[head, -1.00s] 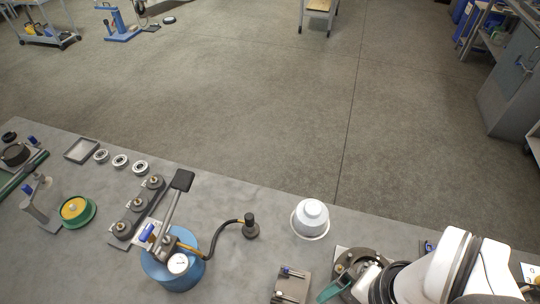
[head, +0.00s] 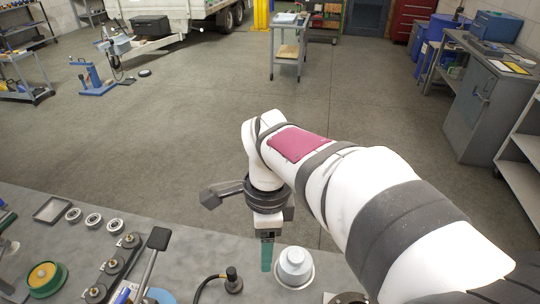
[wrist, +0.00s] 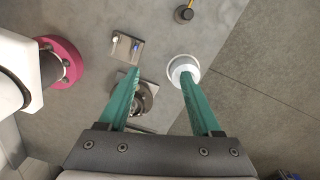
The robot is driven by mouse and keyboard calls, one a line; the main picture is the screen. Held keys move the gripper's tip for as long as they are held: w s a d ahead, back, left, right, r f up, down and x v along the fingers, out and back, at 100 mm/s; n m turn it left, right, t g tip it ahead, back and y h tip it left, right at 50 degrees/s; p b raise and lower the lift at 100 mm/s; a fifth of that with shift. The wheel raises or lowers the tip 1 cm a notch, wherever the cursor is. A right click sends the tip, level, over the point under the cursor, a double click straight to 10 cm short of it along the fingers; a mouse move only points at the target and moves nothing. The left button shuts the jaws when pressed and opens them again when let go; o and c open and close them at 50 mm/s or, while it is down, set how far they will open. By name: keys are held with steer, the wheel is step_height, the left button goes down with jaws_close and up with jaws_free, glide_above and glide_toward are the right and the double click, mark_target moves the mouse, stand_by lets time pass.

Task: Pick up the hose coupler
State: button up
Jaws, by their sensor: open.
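A dark hose ending in a black upright fitting, which looks like the hose coupler (head: 233,281), stands on the grey bench in the head view. In the wrist view a dark round piece at the top edge (wrist: 185,13) looks like the same fitting, partly cut off. My gripper (head: 267,253) has teal fingers and hangs near the bench's far edge, right of the coupler in the head view. In the wrist view my gripper (wrist: 157,74) is open with nothing between its fingertips. The right fingertip overlaps a white bowl-like part in the picture; I cannot tell its height above it.
The white part (head: 295,267) stands right of the coupler. A lever (head: 157,240) rises at the left, beside a blue body (head: 160,296) cut off at the bottom. A row of dark fittings (head: 113,266), several bearing rings (head: 93,220) and a shallow tray (head: 52,209) lie further left.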

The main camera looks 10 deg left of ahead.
mark_target(231, 270)
steer(key=w+a+f+m, duration=0.2)
steer(key=a+f+m, duration=0.15)
steer(key=a, duration=0.55)
steer(key=f, duration=1.5)
steer(key=shift+w+f, duration=0.15)
steer(key=shift+w, duration=0.15)
jaws_close()
